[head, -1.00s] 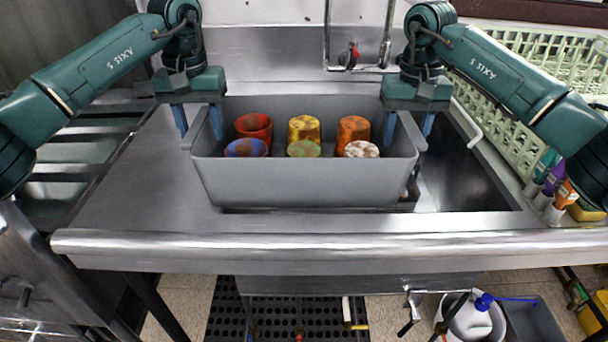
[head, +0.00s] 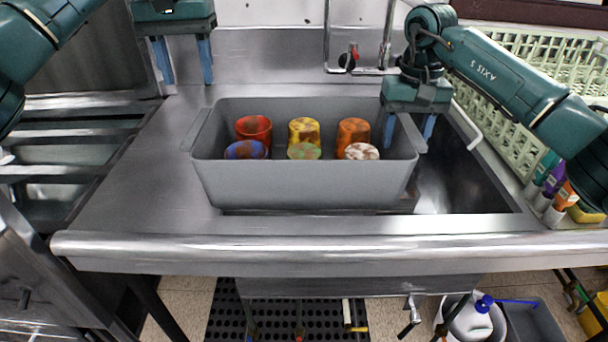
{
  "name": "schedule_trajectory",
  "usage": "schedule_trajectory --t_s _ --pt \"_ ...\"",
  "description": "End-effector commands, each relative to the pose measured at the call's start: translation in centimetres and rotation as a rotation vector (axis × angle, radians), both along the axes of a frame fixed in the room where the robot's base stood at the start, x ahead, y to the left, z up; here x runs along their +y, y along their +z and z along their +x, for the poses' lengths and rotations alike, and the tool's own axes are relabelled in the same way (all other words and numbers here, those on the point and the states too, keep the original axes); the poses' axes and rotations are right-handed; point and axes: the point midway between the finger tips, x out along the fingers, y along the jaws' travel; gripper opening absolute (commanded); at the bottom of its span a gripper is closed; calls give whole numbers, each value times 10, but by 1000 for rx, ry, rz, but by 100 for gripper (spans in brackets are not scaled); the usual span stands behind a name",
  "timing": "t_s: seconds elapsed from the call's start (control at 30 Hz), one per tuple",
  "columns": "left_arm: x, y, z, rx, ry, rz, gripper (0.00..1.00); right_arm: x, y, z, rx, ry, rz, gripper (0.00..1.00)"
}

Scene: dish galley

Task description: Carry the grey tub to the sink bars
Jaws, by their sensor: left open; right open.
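The grey tub (head: 305,184) sits over the sink opening near the front edge of the steel counter, upright. It holds several cups, among them a red cup (head: 254,127), a yellow cup (head: 304,130) and an orange cup (head: 352,132). My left gripper (head: 183,78) is open and empty, raised above and behind the tub's left end, apart from it. My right gripper (head: 408,130) is open at the tub's right end, its fingers on either side of the right rim. Any bars beneath the tub are hidden.
The sink basin (head: 456,178) shows dark right of the tub. A pale green rack (head: 520,80) and several bottles (head: 552,185) stand at the right. A faucet (head: 352,58) rises behind. The counter left of the tub (head: 140,200) is clear.

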Motion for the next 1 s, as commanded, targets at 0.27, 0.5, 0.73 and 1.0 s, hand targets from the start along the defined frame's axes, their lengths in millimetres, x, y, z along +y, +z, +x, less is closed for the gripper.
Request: schedule_trajectory --t_s 0.27,0.5,0.73,1.0 --pt "0 7 0 1 -1 -1 51 0 22 0 -4 0 1 52" --pt "0 7 0 0 -1 -1 51 0 74 0 -5 0 0 52" --pt "0 7 0 0 -1 -1 51 0 110 0 -1 -1 0 52" --pt "0 7 0 1 -1 -1 51 0 120 0 0 1 0 52"
